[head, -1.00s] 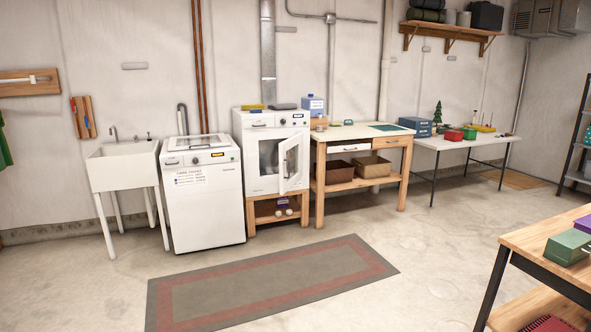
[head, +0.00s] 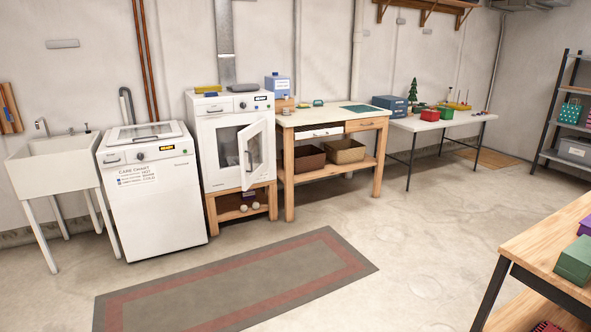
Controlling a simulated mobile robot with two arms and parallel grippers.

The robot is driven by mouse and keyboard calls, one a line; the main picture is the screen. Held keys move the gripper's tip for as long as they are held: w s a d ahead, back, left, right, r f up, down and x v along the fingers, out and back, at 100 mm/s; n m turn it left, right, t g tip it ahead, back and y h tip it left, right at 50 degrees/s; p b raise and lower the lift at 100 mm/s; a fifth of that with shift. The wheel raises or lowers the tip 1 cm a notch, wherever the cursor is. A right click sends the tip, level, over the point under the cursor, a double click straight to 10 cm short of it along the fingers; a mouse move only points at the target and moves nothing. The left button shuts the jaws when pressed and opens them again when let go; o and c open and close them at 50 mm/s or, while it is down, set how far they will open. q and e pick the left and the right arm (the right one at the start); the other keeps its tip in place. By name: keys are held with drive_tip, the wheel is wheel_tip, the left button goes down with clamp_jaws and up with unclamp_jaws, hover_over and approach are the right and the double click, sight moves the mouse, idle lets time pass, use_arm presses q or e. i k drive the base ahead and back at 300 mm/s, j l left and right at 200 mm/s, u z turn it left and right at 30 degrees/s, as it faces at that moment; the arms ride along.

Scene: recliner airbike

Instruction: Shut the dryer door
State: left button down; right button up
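The white dryer (head: 213,173) stands on a wooden stand against the back wall, between the white washer and the wooden workbench. Its door (head: 254,150) is open, hinged on the right side and swung out toward me. The door has a dark window and a handle on its free left edge. The dark drum opening (head: 229,148) shows to the left of the door. Neither of my grippers is in view.
A washer (head: 152,198) and a sink (head: 55,157) stand left of the dryer. A workbench (head: 330,118) stands right of it. A flat rug (head: 235,285) lies on the floor ahead. A wooden table (head: 545,240) is at the near right. The floor between is clear.

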sight(246, 179)
drive_tip(key=i, duration=2.65)
